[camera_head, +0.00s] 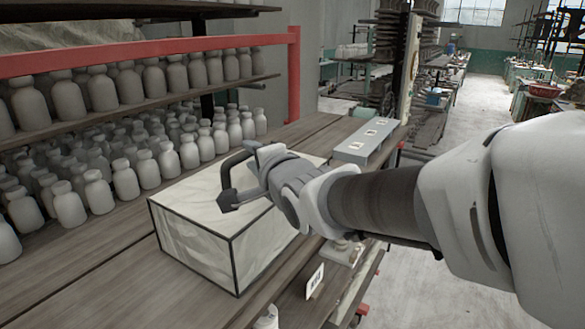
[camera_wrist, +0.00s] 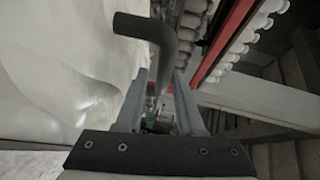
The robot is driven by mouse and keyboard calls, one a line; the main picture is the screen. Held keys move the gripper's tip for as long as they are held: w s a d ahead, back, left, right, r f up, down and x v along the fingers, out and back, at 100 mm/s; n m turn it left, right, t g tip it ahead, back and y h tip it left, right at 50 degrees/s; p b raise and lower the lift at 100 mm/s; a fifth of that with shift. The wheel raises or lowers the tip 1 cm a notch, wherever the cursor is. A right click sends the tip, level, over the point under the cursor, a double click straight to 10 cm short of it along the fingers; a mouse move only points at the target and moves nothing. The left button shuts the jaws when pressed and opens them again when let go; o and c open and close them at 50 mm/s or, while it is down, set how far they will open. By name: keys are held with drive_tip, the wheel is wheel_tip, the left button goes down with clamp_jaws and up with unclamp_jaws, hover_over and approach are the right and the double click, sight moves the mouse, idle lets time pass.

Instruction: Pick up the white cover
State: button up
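The white cover (camera_head: 188,196) is a pale, box-shaped piece with dark edges on the wooden bench. Its creased white surface (camera_wrist: 55,85) fills the left of the wrist view. A dark bent handle (camera_head: 224,178) rises at its top. In the wrist view the handle (camera_wrist: 148,30) runs across the top and bends down between my two grey fingers. My gripper (camera_wrist: 162,85) reaches in from the right, level with the handle. The fingers stand apart around the handle; whether they press on it cannot be told. The cover appears to rest on the bench.
Rows of grey bottles (camera_head: 120,178) stand on shelves behind and left of the cover, under a red rail (camera_head: 150,55). A grey-green box (camera_head: 366,141) with small labels lies on the bench at the back right. An open aisle (camera_head: 462,128) runs beyond.

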drive_tip(key=shift+d+r+p+x, duration=0.1)
drive_tip(key=shift+p+x, duration=0.15)
drive_tip(key=shift+x, duration=1.05)
drive_tip(key=shift+d+r+p+x, duration=0.15)
drive_tip(key=shift+p+x, duration=0.1)
drive_tip(key=shift+x, duration=1.1)
drive_tip(key=shift+w, duration=0.15)
clamp_jaws()
